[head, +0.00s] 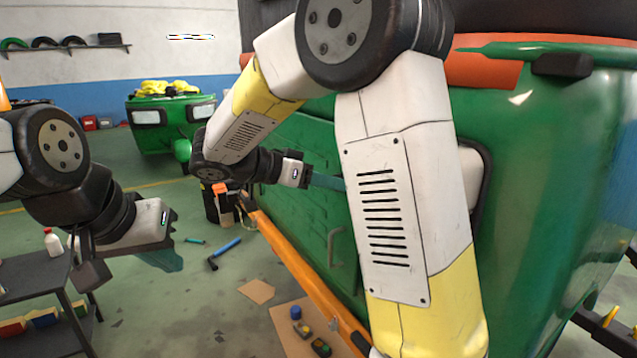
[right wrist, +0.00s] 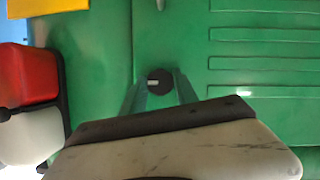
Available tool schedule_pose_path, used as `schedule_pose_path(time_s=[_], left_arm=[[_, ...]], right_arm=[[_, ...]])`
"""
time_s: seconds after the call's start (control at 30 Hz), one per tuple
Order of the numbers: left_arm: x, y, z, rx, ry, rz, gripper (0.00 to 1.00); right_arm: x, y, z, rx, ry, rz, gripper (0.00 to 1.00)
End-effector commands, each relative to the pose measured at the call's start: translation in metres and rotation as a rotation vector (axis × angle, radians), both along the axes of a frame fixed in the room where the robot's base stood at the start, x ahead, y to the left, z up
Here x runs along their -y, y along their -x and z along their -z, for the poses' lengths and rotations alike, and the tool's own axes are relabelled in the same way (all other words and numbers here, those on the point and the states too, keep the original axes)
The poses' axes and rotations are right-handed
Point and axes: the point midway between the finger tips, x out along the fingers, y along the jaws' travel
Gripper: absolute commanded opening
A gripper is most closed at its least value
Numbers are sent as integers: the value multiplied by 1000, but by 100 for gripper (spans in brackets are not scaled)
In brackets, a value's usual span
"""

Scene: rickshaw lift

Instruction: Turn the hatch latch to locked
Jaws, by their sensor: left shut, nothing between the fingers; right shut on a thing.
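The hatch latch (right wrist: 160,88) is a dark round knob with a small pale bar, set on the green rickshaw panel (right wrist: 110,55) in the right wrist view. My right gripper (right wrist: 158,80) has its teal fingers on either side of the knob and is shut on it. My left gripper (head: 168,260) is shut and empty, hanging over the floor at the left, away from the rickshaw.
An orange rail (head: 290,262) runs along the rickshaw's lower side. A dark bench (head: 30,280) with a bottle (head: 53,242) stands at the left. Cardboard and tools, including a blue-handled hammer (head: 226,247), lie on the floor. A red and white lamp (right wrist: 27,95) is left of the latch.

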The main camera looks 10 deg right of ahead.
Motion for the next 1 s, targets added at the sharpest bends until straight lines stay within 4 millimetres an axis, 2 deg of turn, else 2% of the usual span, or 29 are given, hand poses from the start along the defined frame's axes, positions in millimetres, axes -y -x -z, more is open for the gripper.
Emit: schedule_pose_path(time_s=[0.37,1.0], left_arm=[[0,0,0,0,0,0,0],[0,0,0,0,0,0,0]], right_arm=[[-1,-2,1,-182,66,1,0],[-2,-4,3,-752,274,1,0]])
